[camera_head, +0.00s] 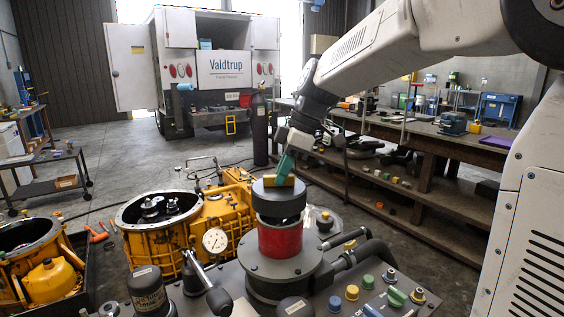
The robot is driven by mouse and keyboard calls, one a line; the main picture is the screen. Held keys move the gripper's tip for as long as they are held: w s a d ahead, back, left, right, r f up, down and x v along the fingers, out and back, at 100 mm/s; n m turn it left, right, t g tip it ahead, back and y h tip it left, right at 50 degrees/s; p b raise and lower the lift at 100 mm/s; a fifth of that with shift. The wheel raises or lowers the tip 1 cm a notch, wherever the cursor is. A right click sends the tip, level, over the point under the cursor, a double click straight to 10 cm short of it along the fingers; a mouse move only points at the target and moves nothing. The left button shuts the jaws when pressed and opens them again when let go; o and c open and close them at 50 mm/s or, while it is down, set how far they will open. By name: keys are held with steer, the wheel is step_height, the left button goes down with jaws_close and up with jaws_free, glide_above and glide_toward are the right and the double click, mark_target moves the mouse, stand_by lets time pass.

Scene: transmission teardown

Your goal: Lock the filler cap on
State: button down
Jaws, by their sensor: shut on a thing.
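The filler cap (278,203) is a dark round disc with a yellow bar (271,182) across its top. It sits upright on a red cylindrical neck (280,240), which rises from a grey flanged base (279,268) at the front centre. My gripper (283,169) comes down from the upper right, tilted, with its teal fingers shut on the yellow bar. The far side of the bar and the exact finger contact are hidden. I cannot tell from this view whether the cap is locked.
A yellow gearbox housing (160,232) stands left of the neck, with a dial gauge (214,240) in front. Coloured knobs (352,292) and a thick black hose (372,252) lie to the right. A long workbench (440,150) runs along the right. A van stands behind open floor.

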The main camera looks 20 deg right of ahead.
mark_target(287, 186)
steer(key=shift+f, duration=2.95)
steer(key=shift+f, duration=0.5)
steer(key=c, duration=0.9)
jaws_free()
steer(key=shift+r, duration=0.1)
steer(key=shift+r, duration=3.45)
